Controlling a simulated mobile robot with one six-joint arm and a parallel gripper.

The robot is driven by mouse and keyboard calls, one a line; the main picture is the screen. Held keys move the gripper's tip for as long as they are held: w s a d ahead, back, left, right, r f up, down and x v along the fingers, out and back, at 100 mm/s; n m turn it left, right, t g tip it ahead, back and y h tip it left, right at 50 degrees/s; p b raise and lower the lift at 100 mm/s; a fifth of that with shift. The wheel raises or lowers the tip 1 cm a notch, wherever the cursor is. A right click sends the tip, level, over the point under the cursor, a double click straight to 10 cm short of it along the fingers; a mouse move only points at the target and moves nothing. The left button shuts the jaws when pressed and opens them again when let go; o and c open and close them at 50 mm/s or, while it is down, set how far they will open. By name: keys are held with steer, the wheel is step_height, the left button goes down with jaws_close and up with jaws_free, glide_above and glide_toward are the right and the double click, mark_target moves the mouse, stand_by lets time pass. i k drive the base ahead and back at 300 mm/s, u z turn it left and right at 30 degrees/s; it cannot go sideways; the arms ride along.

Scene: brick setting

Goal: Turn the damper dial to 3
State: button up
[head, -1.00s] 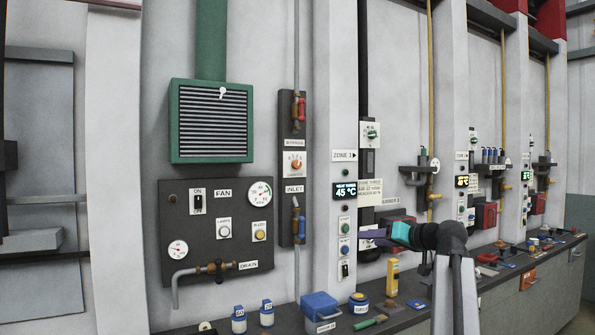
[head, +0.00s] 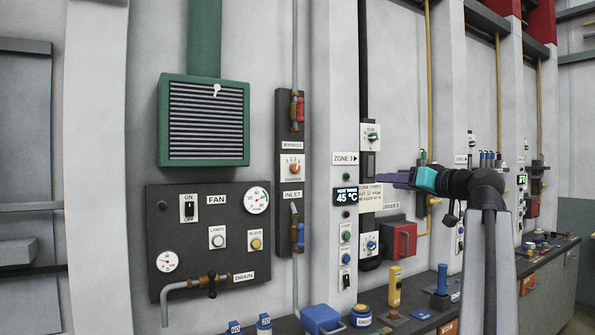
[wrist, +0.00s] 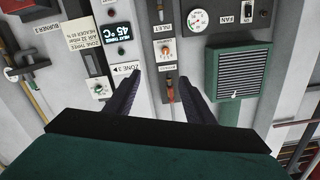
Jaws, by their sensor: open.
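An orange dial (head: 292,166) sits on a white plate with scale marks, on the dark strip between the BYPASS and INLET labels. The wrist view shows it upside down, as an orange knob (wrist: 165,48) beyond and between the fingertips. Two other dials are on the ZONE 3 side: a green one (head: 372,138) and a blue one (head: 371,245). I cannot read the word damper on any of them. My gripper (head: 394,179) points left, to the right of the orange dial. In the wrist view my gripper (wrist: 165,75) is open, with nothing between its fingers.
A green louvred vent (head: 206,120) and a dark FAN panel (head: 208,250) are left of the dial strip. Red (head: 299,109) and blue (head: 300,238) valve handles flank the dial. A bench (head: 400,312) with several small items runs below. Air before the wall looks clear.

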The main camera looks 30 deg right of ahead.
mark_target(295, 167)
steer(key=i, duration=1.15)
steer(key=u, duration=0.05)
